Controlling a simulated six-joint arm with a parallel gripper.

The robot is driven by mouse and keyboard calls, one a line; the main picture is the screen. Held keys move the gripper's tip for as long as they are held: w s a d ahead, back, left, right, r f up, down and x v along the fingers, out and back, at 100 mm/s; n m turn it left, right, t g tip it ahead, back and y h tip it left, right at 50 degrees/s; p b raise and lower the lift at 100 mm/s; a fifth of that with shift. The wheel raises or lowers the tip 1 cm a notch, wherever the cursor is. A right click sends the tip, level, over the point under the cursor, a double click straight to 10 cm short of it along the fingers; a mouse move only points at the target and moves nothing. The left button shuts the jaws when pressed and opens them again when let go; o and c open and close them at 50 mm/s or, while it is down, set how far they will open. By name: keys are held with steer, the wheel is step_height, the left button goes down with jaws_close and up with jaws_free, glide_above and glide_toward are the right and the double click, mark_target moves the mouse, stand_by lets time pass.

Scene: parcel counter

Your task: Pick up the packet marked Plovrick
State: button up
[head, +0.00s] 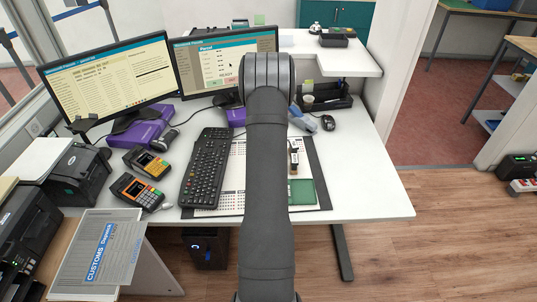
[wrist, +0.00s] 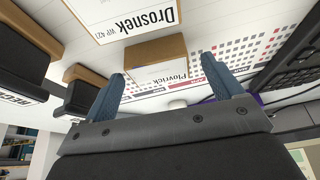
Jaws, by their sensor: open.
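The packet marked Plovrick (wrist: 158,52) is a small brown box with a white label, its name readable in the wrist view. It lies on a white sheet with printed squares. My gripper (wrist: 163,68) is open, with its two blue fingers apart and the packet in the picture between and beyond their tips. I cannot tell how far the tips are from it. In the head view my arm covers the middle of the desk, and I cannot make out the packet or my gripper there.
A packet marked Drosnék (wrist: 115,25) is beside it. Black blocks with brown parts (wrist: 85,97) stand to the left in the wrist view. The desk's right front is clear.

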steer(key=c, duration=1.1)
steer(key=shift+r, duration=0.1)
steer(key=shift+c, duration=0.2)
